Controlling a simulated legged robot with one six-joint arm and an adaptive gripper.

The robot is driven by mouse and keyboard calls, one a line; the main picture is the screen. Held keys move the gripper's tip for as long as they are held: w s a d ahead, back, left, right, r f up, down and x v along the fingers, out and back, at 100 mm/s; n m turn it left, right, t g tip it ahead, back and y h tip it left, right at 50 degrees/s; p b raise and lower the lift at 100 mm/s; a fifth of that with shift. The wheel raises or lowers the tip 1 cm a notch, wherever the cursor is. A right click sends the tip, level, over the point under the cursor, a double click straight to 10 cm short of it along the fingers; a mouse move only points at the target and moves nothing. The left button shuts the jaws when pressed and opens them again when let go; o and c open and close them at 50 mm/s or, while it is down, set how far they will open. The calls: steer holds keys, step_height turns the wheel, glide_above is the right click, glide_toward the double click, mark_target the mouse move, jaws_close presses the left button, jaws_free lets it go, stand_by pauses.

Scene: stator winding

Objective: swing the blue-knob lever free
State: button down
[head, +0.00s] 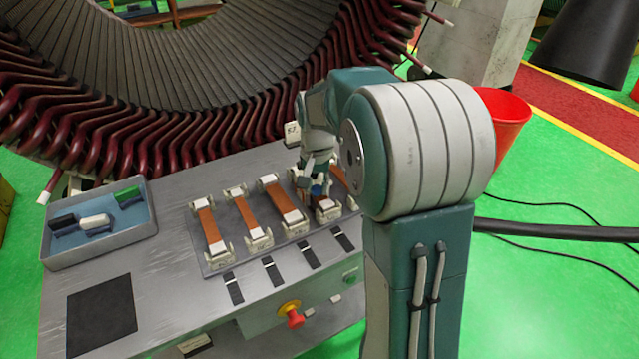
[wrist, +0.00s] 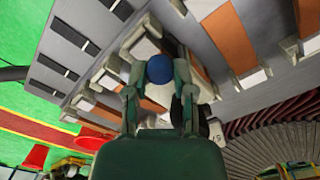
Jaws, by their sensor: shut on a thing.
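The blue knob (wrist: 160,69) shows between the two fingers of my gripper (wrist: 158,82) in the wrist view. The fingers are closed in on it from both sides. In the head view my gripper (head: 318,182) reaches down at the right part of the fixture plate (head: 212,262), and a little blue shows at its tip. The lever under the knob is mostly hidden by the fingers. Several copper-orange bars (head: 246,214) lie side by side in pale end clamps on the plate. My arm covers part of the rightmost bars in the head view.
A red stop button (head: 294,318) is on the bench front. The large stator (head: 130,130) rises close behind; a red bucket (head: 508,115) stands right.

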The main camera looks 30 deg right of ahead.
steer(key=shift+a+f+m, duration=0.15)
steer(key=shift+a+m, duration=0.05)
steer(key=shift+m, duration=0.3)
steer(key=shift+c, duration=2.2)
jaws_free()
steer(key=shift+r, duration=0.2)
step_height(320, 180, up, 12)
steer(key=shift+f, duration=0.2)
steer(key=shift+w, duration=0.1)
